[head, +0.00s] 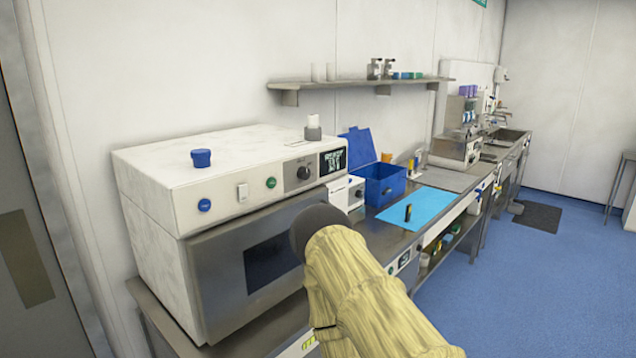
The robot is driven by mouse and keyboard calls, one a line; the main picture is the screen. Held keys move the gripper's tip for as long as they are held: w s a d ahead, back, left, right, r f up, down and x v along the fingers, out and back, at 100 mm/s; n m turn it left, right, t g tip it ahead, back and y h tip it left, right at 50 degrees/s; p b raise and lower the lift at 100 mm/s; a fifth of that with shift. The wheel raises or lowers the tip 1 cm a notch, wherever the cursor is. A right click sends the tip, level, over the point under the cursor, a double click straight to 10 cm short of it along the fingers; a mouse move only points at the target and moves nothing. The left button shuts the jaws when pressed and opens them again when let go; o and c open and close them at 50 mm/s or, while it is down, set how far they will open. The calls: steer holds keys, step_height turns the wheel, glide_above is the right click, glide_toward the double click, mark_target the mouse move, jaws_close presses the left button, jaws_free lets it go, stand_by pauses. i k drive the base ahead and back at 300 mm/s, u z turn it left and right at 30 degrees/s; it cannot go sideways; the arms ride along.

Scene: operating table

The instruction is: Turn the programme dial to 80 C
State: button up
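The programme dial (304,173) is a dark round knob on the front panel of a large white and steel machine (240,170). It sits just left of a dark display (333,161) with pale characters, too small to read for certain. The dial's pointer position cannot be made out. My arm, pale yellow with a dark rounded part, rises from the bottom in front of the machine's right side and hides part of its door. My gripper cannot be seen.
The panel also has a blue button (204,205), a white switch (242,192) and a green button (271,182). A blue cup-like object (201,158) stands on top. Right are an open blue box (381,187) and a light blue mat (418,207).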

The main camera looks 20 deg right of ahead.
mark_target(303, 172)
steer(key=k, duration=0.25)
steer(key=z, duration=1.6)
steer(key=i, duration=0.8)
steer(key=u, duration=0.6)
